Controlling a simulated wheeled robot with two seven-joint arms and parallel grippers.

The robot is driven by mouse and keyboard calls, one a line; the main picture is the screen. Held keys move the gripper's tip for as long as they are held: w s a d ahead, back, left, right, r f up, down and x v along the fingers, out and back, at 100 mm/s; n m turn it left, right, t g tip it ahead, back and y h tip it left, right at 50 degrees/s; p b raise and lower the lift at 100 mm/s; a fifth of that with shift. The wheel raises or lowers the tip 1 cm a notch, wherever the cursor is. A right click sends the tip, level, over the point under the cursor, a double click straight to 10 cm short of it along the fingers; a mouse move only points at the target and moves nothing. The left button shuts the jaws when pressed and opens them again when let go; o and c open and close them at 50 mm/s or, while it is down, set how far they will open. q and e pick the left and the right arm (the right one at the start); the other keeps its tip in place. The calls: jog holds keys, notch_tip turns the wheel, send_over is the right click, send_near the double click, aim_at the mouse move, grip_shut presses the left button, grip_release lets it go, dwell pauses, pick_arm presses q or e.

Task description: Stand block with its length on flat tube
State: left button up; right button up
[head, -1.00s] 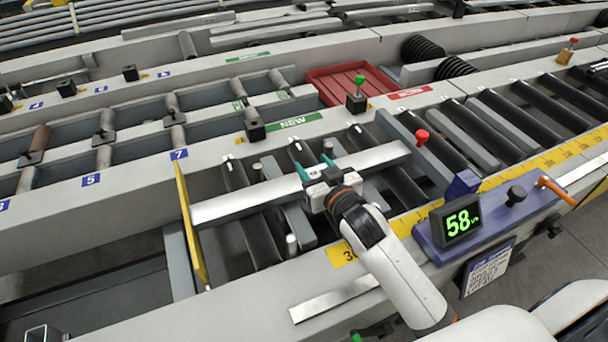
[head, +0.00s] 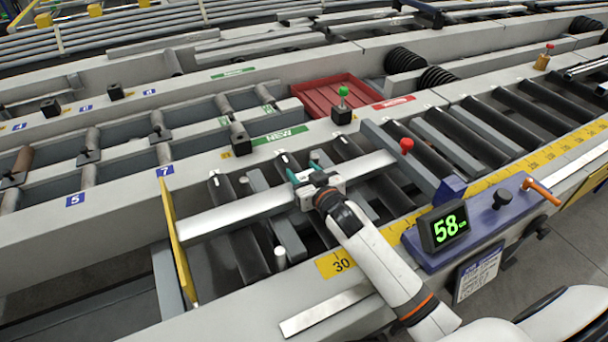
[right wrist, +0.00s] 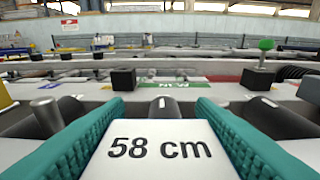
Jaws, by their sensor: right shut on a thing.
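The flat tube (head: 235,213) is a long silver bar. It lies across the rollers, its left end by the yellow plate (head: 178,236). My right gripper (head: 304,172), with teal fingers, is over the tube right of its middle. It is shut on a white block (right wrist: 160,150) marked "58 cm", seen between the fingers in the right wrist view. In the head view the gripper mostly hides the block. I cannot tell whether the block touches the tube. My left gripper is not in view.
A blue unit with a display (head: 444,226) reading 58 stands on the front rail, right of my arm. A loose silver strip (head: 325,310) lies on the rail. A red knob (head: 406,146) is right of the tube.

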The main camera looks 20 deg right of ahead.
jog(key=shift+f, duration=0.25)
jog(key=o, duration=1)
jog(key=shift+c, duration=0.2)
jog(key=shift+r, duration=0.1)
jog(key=s, duration=0.4)
jog(key=s+r, duration=0.1)
jog(key=s, duration=0.7)
jog(key=shift+d+r, duration=0.25)
jog(key=shift+r, duration=0.15)
jog(key=shift+w, duration=0.1)
